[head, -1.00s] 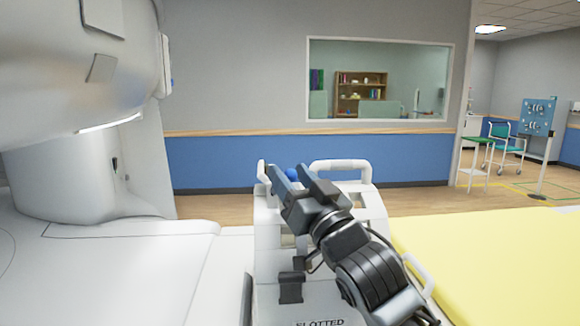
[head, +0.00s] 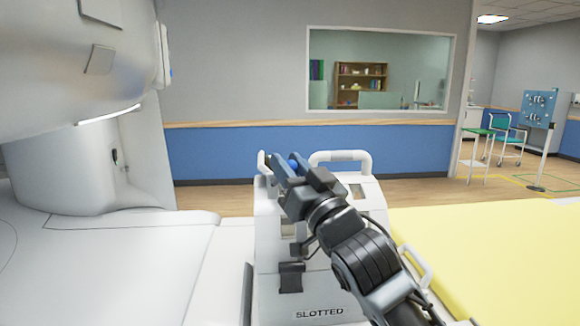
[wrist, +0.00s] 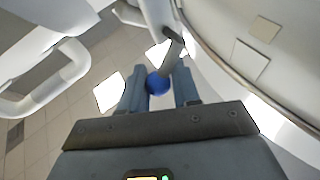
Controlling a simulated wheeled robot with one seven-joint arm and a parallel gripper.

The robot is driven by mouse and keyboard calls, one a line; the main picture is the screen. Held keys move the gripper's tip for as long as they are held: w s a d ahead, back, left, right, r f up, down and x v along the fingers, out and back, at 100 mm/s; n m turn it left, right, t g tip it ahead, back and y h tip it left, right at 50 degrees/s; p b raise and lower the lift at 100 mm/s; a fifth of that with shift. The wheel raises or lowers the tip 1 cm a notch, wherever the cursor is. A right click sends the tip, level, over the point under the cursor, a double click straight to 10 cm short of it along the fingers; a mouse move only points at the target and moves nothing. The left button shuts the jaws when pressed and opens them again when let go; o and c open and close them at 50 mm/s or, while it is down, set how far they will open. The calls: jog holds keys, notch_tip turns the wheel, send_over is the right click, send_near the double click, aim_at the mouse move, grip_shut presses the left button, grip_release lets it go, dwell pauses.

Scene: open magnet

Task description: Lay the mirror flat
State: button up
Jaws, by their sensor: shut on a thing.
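My gripper (head: 284,168) is over the top of the white slotted coil frame (head: 335,285). In the wrist view its two blue-grey fingers (wrist: 160,88) are on either side of a round blue knob (wrist: 158,83). The knob also shows beside the fingertips in the head view (head: 293,163). A grey stem with a dark end piece (wrist: 174,46) stands just beyond the knob. I cannot tell whether this is the mirror or its arm. The mirror's face is not clearly visible, so its tilt cannot be told.
The coil frame has white loop handles (head: 340,155) and a dark latch (head: 291,277) low on its front. The large white magnet housing (head: 60,60) overhangs the left. A yellow pad (head: 490,245) lies to the right. A window wall is behind.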

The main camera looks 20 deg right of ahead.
aim_at(273, 180)
jog(key=shift+n, duration=0.3)
jog(key=shift+r+n+g+y, duration=0.1)
jog(key=shift+n+g+y, duration=0.2)
jog(key=n, duration=0.1)
jog(key=n+g+y+b, duration=0.1)
jog(key=n, duration=0.1)
jog(key=a+n+g, duration=0.1)
jog(key=shift+w+a+r, duration=0.1)
jog(key=shift+w+r, duration=0.2)
jog(key=shift+r, duration=0.1)
jog(key=shift+w+a+r+n+g, duration=0.15)
jog(key=shift+a+n+g, duration=0.25)
jog(key=shift+n+g, duration=0.45)
jog(key=shift+w+a+n+g, duration=0.1)
jog(key=shift+a+n+g, duration=0.3)
jog(key=shift+n, duration=0.85)
jog(key=o, duration=0.9)
jog(key=shift+a, duration=0.1)
jog(key=shift+s, duration=0.1)
jog(key=b+v, duration=0.2)
jog(key=v, duration=0.5)
jog(key=shift+s, duration=0.3)
